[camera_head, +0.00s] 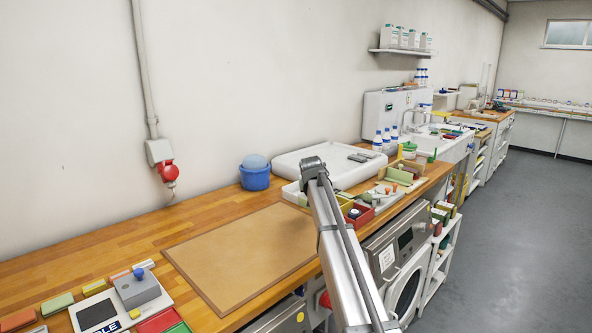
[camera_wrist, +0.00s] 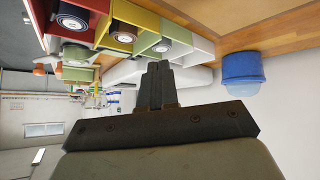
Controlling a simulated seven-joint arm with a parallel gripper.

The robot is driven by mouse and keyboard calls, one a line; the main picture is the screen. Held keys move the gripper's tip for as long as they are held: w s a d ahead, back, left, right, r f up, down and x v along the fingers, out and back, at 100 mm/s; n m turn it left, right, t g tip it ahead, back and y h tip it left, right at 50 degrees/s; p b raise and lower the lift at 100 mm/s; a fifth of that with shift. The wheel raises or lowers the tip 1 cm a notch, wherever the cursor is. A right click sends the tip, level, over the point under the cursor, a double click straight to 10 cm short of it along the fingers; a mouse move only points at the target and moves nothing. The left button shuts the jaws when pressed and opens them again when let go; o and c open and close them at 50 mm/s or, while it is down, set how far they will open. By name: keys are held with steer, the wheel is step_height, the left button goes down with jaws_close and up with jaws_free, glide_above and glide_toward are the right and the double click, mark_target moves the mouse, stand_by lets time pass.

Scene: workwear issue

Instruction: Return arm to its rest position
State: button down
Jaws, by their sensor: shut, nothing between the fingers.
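My arm reaches from the bottom right of the head view up over the wooden counter (camera_head: 130,231). Its far end (camera_head: 313,168) is beside the white tray, and the fingertips cannot be made out there. In the wrist view my gripper (camera_wrist: 161,72) shows its two dark fingers together, with nothing between them. Bins with rolled items stand beyond the fingers at the upper left of that view, and a blue bucket (camera_wrist: 241,67) is at the right. The wrist picture is turned, with the counter along its top.
The blue bucket (camera_head: 255,173) stands by the wall, left of the large white tray (camera_head: 336,156). A brown mat (camera_head: 243,257) lies bare on the counter. Small bins, bottles (camera_head: 377,140) and a sink are farther right. A grey device (camera_head: 137,289) is at the lower left. The floor (camera_head: 520,220) is clear.

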steer(key=s+d+f+m+h, duration=0.1)
steer(key=d+f+m+h, duration=0.1)
steer(key=d, duration=1.3)
steer(key=s+d+f+m+h, duration=0.1)
steer(key=s+d+f, duration=0.1)
steer(key=d, duration=1.3)
steer(key=s+d+f+m, duration=0.1)
steer(key=s+d+f, duration=0.4)
steer(key=f, duration=0.4)
steer(key=s+a+f+n+g+y, duration=0.1)
steer(key=s+a+f+g, duration=0.3)
steer(key=s+f, duration=0.75)
steer(key=s+a+f+g+y, duration=0.1)
steer(key=s+a+f, duration=0.6)
steer(key=f, duration=0.8)
steer(key=s+a+f+n+g+y, duration=0.1)
steer(key=s+a+f+g, duration=0.25)
steer(key=s+f, duration=0.8)
steer(key=s+a+f+g, duration=0.2)
steer(key=s+a+f, duration=0.1)
steer(key=s, duration=1)
steer(key=s+a+f+n+g, duration=0.1)
steer(key=s+a+f+g, duration=0.2)
steer(key=s, duration=1.1)
steer(key=s+a+f+g+y, duration=0.1)
steer(key=s+a+f, duration=0.3)
steer(key=s, duration=1)
step_height(320, 180, down, 2)
steer(key=shift+f+g, duration=0.15)
steer(key=shift+g, duration=0.5)
